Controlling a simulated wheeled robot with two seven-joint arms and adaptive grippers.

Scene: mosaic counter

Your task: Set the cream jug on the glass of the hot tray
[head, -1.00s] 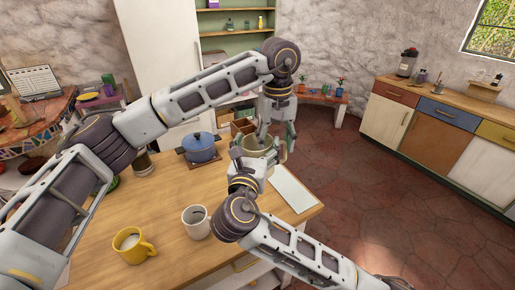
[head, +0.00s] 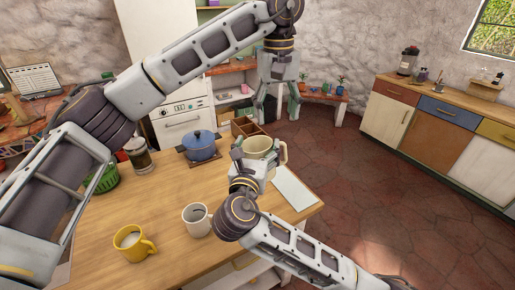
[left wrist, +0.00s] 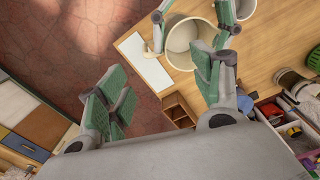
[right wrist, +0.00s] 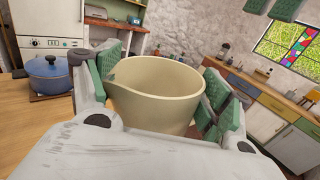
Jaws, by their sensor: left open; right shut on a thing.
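The cream jug (head: 258,146) is held upright by my right gripper (head: 256,156) near the far right end of the wooden table. The right wrist view shows the jug (right wrist: 155,92) between both green-padded fingers, with its open rim up. The left wrist view shows the jug (left wrist: 181,42) from above. The hot tray appears to be the flat white panel (head: 294,188) at the table's right edge, beside the jug and bare. My left gripper (head: 278,106) is open and empty, above and beyond the jug. I cannot tell whether the jug's base touches the table.
A blue pot (head: 200,147) stands on a dark board left of the jug. A wooden compartment box (head: 246,127) is behind the jug. A white mug (head: 197,219) and a yellow mug (head: 131,243) stand nearer. The front table is mostly clear.

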